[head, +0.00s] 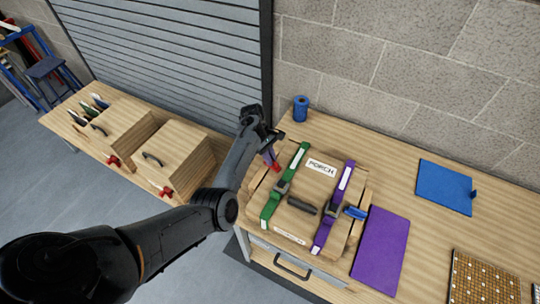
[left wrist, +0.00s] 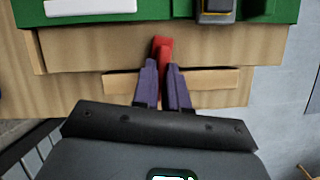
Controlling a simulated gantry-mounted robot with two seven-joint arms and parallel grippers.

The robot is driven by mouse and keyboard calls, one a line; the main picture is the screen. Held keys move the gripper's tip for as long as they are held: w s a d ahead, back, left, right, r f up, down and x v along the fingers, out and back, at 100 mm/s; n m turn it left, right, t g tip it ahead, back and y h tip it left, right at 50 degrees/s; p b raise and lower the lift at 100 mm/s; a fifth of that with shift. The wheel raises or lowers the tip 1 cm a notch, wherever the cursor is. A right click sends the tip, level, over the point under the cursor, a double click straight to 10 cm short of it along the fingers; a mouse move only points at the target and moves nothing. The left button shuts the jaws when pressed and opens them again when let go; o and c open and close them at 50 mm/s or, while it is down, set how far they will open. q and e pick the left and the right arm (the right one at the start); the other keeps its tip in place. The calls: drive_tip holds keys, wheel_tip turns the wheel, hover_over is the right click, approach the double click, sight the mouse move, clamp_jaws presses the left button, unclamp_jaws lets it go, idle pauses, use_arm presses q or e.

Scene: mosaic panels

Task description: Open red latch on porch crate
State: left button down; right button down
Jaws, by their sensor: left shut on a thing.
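The porch crate (head: 296,223) is a wooden box with a white PORCH label (head: 322,167). A green strap (head: 300,157) and a purple strap (head: 345,178) run over it, and a dark handle (head: 302,206) lies between them. The red latch (left wrist: 162,48) is on the crate's side near the green strap. My left gripper (left wrist: 165,75) is shut on the red latch, with its two purple-grey fingers on either side of it. In the head view my left gripper (head: 268,150) is at the crate's left side. My right gripper is not in view.
A blue latch (head: 355,212) is on the crate's right side. A purple panel (head: 381,248), a blue panel (head: 444,187) and a mosaic panel (head: 484,280) lie to the right. A blue roll (head: 300,108) stands behind. Two wooden boxes with red latches (head: 170,158) stand left.

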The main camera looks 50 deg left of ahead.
use_arm(q)
drive_tip(key=m, duration=0.1)
drive_tip(key=m+g+p, duration=0.1)
drive_tip(key=shift+s+f+m, duration=0.1)
drive_tip(key=shift+s+m, duration=0.1)
drive_tip(key=shift+m, duration=0.2)
drive_tip(key=m, duration=0.1)
drive_tip(key=m+g, duration=0.1)
drive_tip(key=shift+s+a+f+m+y, duration=0.1)
drive_tip(key=shift+s+m+y, duration=0.05)
drive_tip(key=shift+m+y, duration=0.15)
drive_tip(key=m, duration=0.1)
drive_tip(key=m+g, duration=0.1)
drive_tip(key=m, duration=0.1)
drive_tip(key=m+y, duration=0.1)
drive_tip(key=m, duration=0.1)
drive_tip(key=shift+s+a+f+g, duration=0.1)
drive_tip(key=shift+s+a+g, duration=0.05)
drive_tip(key=shift+s+g, duration=0.2)
drive_tip(key=shift+a+m+g+y, duration=0.15)
drive_tip(key=shift+m+g+y, duration=0.3)
drive_tip(key=shift+m, duration=0.95)
drive_tip(key=c, duration=1.2)
unclamp_jaws()
drive_tip(key=shift+o, duration=0.2)
drive_tip(key=shift+r, duration=0.3)
